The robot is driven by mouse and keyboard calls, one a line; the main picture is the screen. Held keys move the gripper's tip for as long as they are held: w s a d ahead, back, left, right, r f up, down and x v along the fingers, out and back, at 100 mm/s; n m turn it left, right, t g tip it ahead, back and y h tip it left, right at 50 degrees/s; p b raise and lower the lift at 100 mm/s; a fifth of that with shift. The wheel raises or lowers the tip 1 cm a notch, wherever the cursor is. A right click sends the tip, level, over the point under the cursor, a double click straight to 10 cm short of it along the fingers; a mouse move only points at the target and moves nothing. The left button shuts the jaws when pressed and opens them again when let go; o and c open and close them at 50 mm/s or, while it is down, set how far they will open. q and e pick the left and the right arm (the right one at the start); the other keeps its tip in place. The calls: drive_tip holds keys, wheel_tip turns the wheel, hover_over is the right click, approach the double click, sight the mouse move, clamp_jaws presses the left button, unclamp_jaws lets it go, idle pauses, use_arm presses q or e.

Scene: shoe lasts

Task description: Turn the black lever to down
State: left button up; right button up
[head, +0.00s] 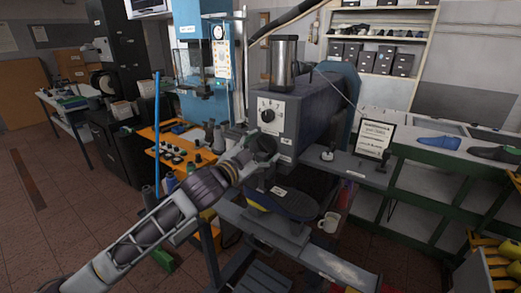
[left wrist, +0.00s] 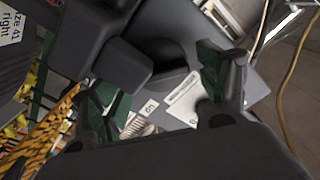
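The grey machine (head: 300,115) stands in the middle of the head view, with a dial (head: 267,115) on its front. My left gripper (head: 264,153) is just below that dial, close to the machine's front. In the left wrist view its two green-padded fingers (left wrist: 165,95) are wide apart with nothing gripped. A dark blocky part (left wrist: 125,65) and a rounded dark part (left wrist: 165,72) show beyond and between the fingers. I cannot tell whether either is the black lever; my gripper may hide it in the head view. My right gripper is not in view.
A small upright stick with a dark top (head: 327,152) stands on the grey shelf right of the machine, near a framed sign (head: 375,137). A white mug (head: 329,222) is below. A blue shoe last (head: 439,142) lies on the right bench. An orange table (head: 170,150) is at left.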

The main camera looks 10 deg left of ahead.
use_arm(q)
drive_tip(key=shift+s, duration=0.1)
idle(0.3)
drive_tip(key=shift+s, duration=0.1)
drive_tip(key=v, duration=0.7)
idle(0.5)
idle(0.4)
